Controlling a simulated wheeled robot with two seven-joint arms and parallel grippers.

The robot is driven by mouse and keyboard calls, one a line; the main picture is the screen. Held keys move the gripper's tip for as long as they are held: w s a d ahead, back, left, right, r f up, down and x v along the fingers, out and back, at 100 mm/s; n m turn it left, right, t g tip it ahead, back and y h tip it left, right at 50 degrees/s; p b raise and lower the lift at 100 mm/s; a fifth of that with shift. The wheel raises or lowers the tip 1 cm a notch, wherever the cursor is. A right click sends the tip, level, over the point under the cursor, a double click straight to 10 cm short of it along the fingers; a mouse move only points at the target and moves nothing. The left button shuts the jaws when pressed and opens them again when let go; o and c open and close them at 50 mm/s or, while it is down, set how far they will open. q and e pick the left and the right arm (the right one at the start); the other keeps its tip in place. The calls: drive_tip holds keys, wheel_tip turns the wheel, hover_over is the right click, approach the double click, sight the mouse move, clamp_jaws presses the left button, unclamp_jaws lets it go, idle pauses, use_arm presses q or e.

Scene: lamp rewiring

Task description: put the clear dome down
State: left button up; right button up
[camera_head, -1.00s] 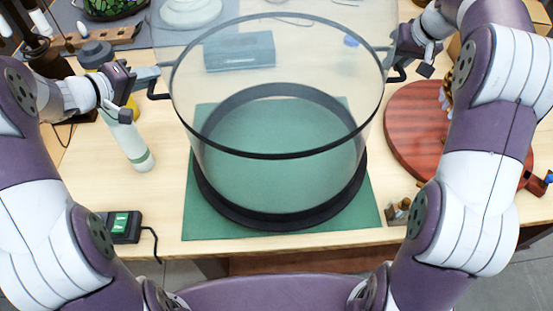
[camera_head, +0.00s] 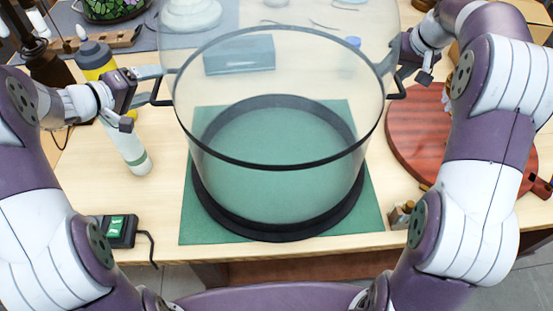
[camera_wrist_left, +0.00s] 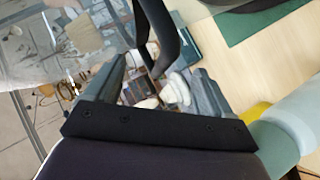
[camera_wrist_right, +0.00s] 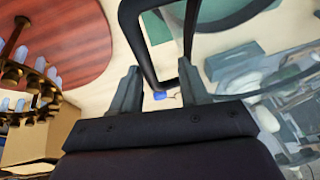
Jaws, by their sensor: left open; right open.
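The clear dome (camera_head: 280,185) is a large see-through cylinder with a black band and a black base ring. It stands upright, and its base ring appears to rest on the green mat (camera_head: 190,215). Black handles stick out at its left (camera_head: 160,102) and right (camera_head: 397,94). My left gripper (camera_head: 153,72) is open at the left handle, which shows between the spread fingers in the left wrist view (camera_wrist_left: 158,45). My right gripper (camera_head: 390,62) is open at the right handle, which also lies between its fingers in the right wrist view (camera_wrist_right: 150,60). Contact with the handles is unclear.
A round red-brown board (camera_head: 420,140) lies right of the mat. A black box with a green display (camera_head: 120,230) sits at the front left edge. A grey-blue block (camera_head: 240,55) shows behind the dome through its wall.

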drive_tip(key=shift+s, duration=0.1)
drive_tip(key=o, duration=0.8)
drive_tip(key=shift+d, duration=0.2)
use_arm(q)
drive_tip(key=v, duration=1.1)
drive_tip(key=shift+s+r, duration=0.15)
drive_tip(key=shift+s, duration=0.25)
drive_tip(key=shift+a, duration=0.1)
use_arm(e)
drive_tip(key=shift+r, duration=0.15)
